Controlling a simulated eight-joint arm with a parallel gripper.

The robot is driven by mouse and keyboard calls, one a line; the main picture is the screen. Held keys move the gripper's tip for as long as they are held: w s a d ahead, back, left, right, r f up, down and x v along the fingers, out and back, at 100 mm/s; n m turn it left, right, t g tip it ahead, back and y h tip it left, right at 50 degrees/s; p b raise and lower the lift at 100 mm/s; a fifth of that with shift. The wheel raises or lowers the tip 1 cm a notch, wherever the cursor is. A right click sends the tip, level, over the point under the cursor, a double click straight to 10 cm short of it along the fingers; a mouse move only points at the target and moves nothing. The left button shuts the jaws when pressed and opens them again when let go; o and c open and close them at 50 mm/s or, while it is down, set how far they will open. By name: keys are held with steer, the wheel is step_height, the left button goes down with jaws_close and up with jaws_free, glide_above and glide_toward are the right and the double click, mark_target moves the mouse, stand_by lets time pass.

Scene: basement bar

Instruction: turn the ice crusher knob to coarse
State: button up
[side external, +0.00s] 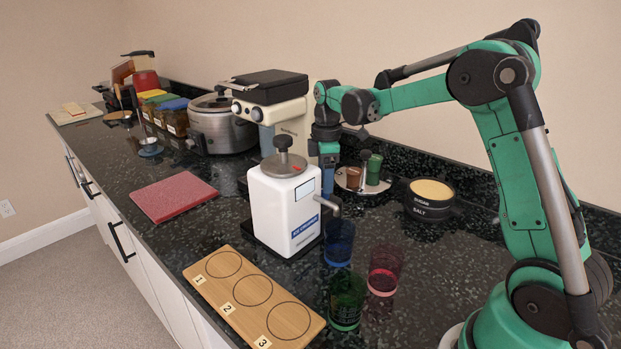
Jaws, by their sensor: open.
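The ice crusher (285,208) is a white box with a blue label on its front, standing on a dark base in the middle of the counter. A small red mark shows on the disc, but the setting cannot be read. A metal crank or spout (328,203) sticks out at its right side. My gripper (327,176) points down just behind and right of the crusher, apart from the knob. It is open, and its fingertips are partly hidden and hard to make out.
Blue (339,243), green (346,300) and red (384,270) glasses stand at the crusher's right front. A numbered wooden board (291,326) lies in front. A cream-and-black machine (270,92) stands behind. A salt tub (430,198) is at right; a red board (172,196) is at left.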

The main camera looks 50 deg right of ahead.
steer(key=shift+r, duration=1.55)
steer(key=n, duration=0.9)
steer(key=shift+f+n, duration=0.1)
steer(key=shift+n, duration=0.2)
steer(key=shift+f+n, duration=0.15)
steer(key=shift+n, duration=0.85)
steer(key=shift+f, duration=2.7)
